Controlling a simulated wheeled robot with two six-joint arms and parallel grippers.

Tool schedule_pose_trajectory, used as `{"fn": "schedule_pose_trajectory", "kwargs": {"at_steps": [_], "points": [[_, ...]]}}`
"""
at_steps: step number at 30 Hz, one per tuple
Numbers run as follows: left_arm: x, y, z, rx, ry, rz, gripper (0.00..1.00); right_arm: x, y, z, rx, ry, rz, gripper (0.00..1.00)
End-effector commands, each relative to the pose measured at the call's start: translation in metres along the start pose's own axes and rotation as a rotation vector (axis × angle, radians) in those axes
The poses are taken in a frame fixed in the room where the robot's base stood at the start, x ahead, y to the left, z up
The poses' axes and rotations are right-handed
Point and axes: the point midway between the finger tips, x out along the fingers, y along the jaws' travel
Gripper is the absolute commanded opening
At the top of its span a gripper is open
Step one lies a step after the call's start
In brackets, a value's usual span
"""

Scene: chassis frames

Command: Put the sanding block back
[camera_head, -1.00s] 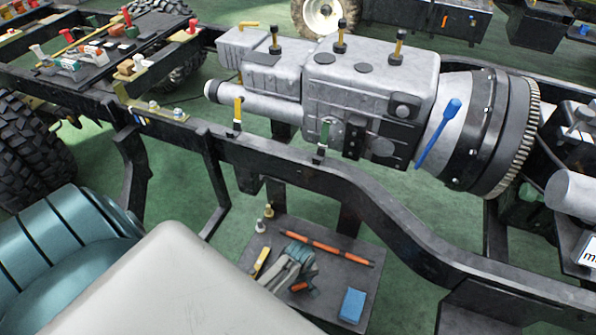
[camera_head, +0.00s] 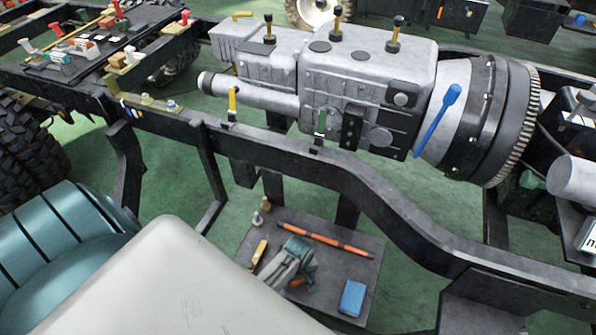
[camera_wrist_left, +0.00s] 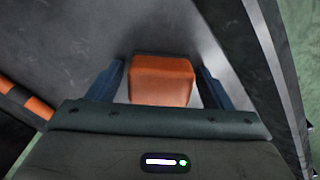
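In the left wrist view, an orange block (camera_wrist_left: 162,80) sits centred between the two blue fingers of my left gripper (camera_wrist_left: 163,72). It looks like the sanding block. The fingers flank it closely at their tips and look shut on it. A grey plate (camera_wrist_left: 90,35) lies behind it.
A dark chassis rail (camera_head: 370,195) runs above the shelf, carrying a grey gearbox (camera_head: 370,75) with a blue-handled tool on it. A pale rounded cover (camera_head: 170,285) and a teal ribbed form (camera_head: 65,235) fill the lower left. Green floor shows around the frame.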

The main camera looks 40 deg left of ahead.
Motion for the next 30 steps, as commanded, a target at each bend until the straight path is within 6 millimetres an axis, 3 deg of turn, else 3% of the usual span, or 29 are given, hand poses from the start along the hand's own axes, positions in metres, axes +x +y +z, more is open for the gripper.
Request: {"fn": "schedule_pose_trajectory", "kwargs": {"at_steps": [11, 14, 24, 30], "points": [[-0.005, 0.0, 0.0, 0.0, 0.001, 0.001, 0.76, -0.001, 0.0, -0.001, 0.0, 0.002, 0.0, 0.26], [-0.019, 0.0, 0.0, 0.0, 0.001, 0.002, 0.76, 0.001, 0.0, 0.003, 0.001, 0.003, 0.0, 0.26], [-0.091, 0.001, -0.001, 0.0, 0.002, 0.003, 0.76, 0.025, 0.001, 0.031, 0.004, -0.012, 0.0, 0.26], [-0.116, 0.0, 0.0, 0.0, 0.0, 0.001, 0.76, 0.03, 0.001, 0.038, 0.005, -0.014, 0.0, 0.26]]}}
